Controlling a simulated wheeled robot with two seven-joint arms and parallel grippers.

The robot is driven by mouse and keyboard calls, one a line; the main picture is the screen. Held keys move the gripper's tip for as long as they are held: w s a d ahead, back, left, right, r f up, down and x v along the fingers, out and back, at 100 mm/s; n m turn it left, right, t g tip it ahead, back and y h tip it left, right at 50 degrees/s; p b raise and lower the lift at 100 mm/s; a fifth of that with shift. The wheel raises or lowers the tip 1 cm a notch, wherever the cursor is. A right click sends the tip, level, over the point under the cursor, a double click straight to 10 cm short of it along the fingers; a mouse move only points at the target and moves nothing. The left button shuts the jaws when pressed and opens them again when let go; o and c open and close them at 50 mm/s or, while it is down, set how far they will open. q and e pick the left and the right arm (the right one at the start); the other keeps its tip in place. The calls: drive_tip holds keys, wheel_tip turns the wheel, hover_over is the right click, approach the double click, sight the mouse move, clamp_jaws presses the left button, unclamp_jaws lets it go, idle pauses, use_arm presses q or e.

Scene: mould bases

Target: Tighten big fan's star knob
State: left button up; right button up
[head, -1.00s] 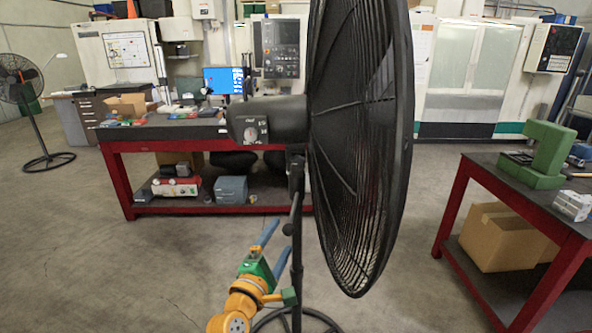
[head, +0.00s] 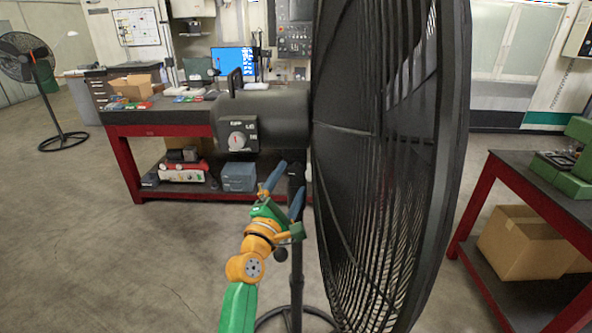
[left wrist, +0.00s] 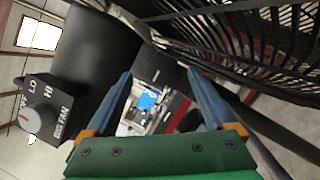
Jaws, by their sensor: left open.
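The big fan's black motor housing (head: 275,115) stands close in front of me, with its control box and grey dial (head: 238,137) facing me. Its stand (head: 297,270) runs down below. A dark round knob (head: 281,254) sits on the left of the stand; I cannot make out whether it is star-shaped. My left gripper (head: 283,188) is open with blue fingers, just below the housing by the fan's neck. In the left wrist view the open fingers (left wrist: 160,72) point toward a dark bracket under the housing (left wrist: 93,60), with nothing visibly gripped. My right gripper is not in view.
The large fan cage (head: 390,160) fills the space right of the neck. A red-framed bench (head: 125,170) stands behind, and another red-framed table (head: 470,215) is at the right. A smaller fan (head: 28,58) stands far left.

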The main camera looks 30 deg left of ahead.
sight(295, 176)
use_arm(q)
drive_tip(key=shift+w+a+r, duration=0.1)
drive_tip(key=shift+w+r, duration=0.3)
drive_tip(key=shift+w, duration=0.35)
drive_tip(key=shift+w+a+f, duration=0.15)
drive_tip(key=shift+w, duration=0.25)
drive_tip(key=shift+w+a+f, duration=0.1)
drive_tip(key=shift+w, duration=0.25)
drive_tip(key=shift+s+r, duration=0.1)
drive_tip(key=shift+s, duration=0.15)
drive_tip(key=c, duration=1.4)
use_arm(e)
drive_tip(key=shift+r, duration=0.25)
